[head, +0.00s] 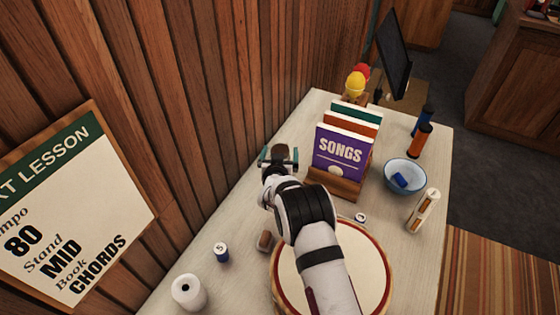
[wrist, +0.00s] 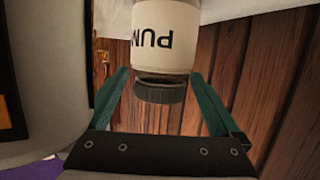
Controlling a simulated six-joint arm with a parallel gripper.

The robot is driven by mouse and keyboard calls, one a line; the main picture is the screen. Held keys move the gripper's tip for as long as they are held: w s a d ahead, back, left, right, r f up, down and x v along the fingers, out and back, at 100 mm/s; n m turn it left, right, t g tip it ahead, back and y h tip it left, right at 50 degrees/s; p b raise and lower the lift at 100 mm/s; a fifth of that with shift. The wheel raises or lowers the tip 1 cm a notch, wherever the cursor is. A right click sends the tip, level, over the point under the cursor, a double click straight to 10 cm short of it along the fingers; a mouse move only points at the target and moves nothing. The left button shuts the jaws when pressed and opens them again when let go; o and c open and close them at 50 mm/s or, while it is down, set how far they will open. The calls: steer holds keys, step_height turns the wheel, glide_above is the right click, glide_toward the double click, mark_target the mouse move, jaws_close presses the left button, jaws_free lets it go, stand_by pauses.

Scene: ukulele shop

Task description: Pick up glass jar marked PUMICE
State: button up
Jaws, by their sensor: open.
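The glass jar marked PUMICE (wrist: 166,50) shows in the wrist view, upside down in the picture, with a pale label reading "PUM" and a dark lid. Its far end is cut off by the top edge. My gripper (wrist: 160,76) is open, with one teal finger on each side of the lid end. Gaps show between both fingers and the jar. In the head view my gripper (head: 279,156) is near the wood wall, left of the song books; I cannot clearly make out the jar there.
A song book rack (head: 338,184) stands right of my gripper. A blue bowl (head: 405,178), orange bottle (head: 421,140) and drum (head: 378,265) are further right or nearer. The wood wall (head: 215,90) is close.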

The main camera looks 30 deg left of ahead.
jaws_close()
stand_by(0.4)
